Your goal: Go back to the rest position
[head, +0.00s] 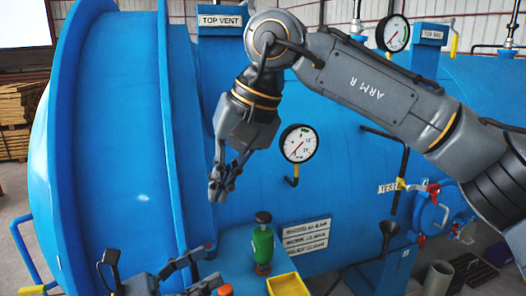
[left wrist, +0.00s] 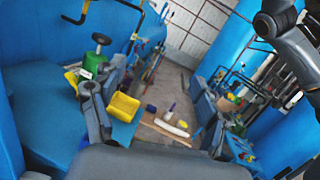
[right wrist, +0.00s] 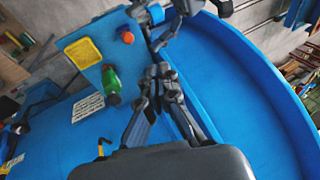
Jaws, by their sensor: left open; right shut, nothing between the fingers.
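My right gripper (head: 220,190) hangs in front of the big blue autoclave (head: 110,150), left of the lower gauge. Its fingers are together and empty, pointing down; they also show together in the right wrist view (right wrist: 161,74). My left gripper (head: 208,266) is low in the head view, beside the blue ledge. Its fingers are spread with nothing between them, as the left wrist view (left wrist: 145,95) shows too. My left gripper also shows at the top of the right wrist view (right wrist: 165,30). The two grippers are apart.
A green bottle-like item (head: 262,245), a yellow tray (head: 288,286) and an orange knob (head: 225,290) are on the ledge right of my left gripper. A round gauge (head: 299,144) with a yellow-handled valve is right of my right gripper. Red-handled fittings (head: 434,190) are farther right.

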